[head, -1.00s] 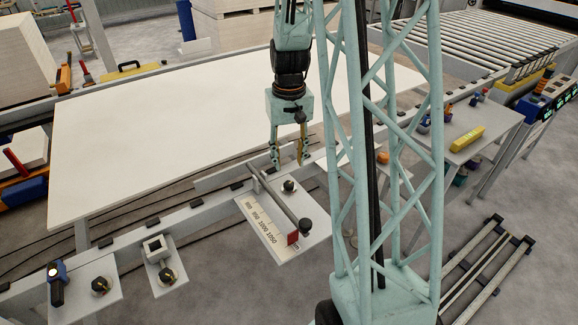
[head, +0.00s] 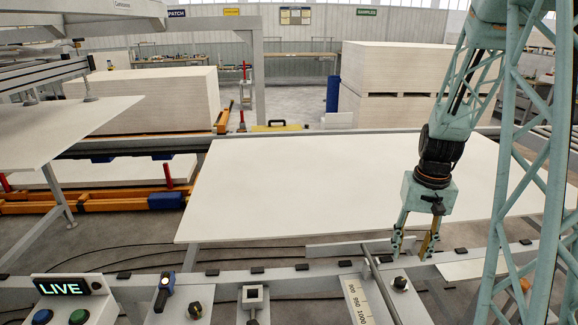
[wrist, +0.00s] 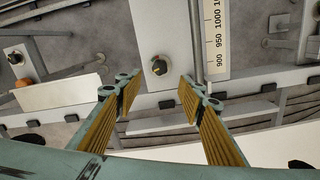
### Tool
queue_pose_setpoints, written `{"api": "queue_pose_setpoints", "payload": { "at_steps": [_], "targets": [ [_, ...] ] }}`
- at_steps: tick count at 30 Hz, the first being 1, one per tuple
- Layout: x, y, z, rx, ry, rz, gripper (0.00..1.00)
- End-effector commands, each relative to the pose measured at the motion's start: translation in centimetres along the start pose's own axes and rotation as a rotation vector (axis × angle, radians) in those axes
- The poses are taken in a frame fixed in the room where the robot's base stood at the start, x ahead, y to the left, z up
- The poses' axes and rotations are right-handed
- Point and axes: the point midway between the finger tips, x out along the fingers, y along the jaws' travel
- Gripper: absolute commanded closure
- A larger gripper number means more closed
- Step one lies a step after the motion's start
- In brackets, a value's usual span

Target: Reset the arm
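My gripper (head: 413,246) hangs from my pale green arm at the right of the head view, fingers pointing down. It is over the front rail, close to the near edge of the large white panel. In the wrist view my gripper (wrist: 155,95) shows its two ribbed yellow finger pads spread wide apart, with nothing between them. Beyond the fingertips are a black knob (wrist: 159,66) on a small plate and a ruler scale (wrist: 215,40).
A large white panel (head: 330,180) lies on the table. Panel stacks (head: 150,100) stand behind. My lattice column fills the right side.

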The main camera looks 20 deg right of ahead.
Motion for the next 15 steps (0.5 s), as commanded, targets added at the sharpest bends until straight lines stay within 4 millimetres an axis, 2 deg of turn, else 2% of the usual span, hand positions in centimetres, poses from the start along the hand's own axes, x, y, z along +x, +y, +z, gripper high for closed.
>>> {"api": "queue_pose_setpoints", "payload": {
  "at_steps": [8, 15],
  "targets": [
    [-0.8, -0.6, 0.3, -0.009, 0.006, 0.0, 0.64],
    [-3.5, -2.4, 1.3, -0.035, 0.026, 0.001, 0.64]
  ]
}}
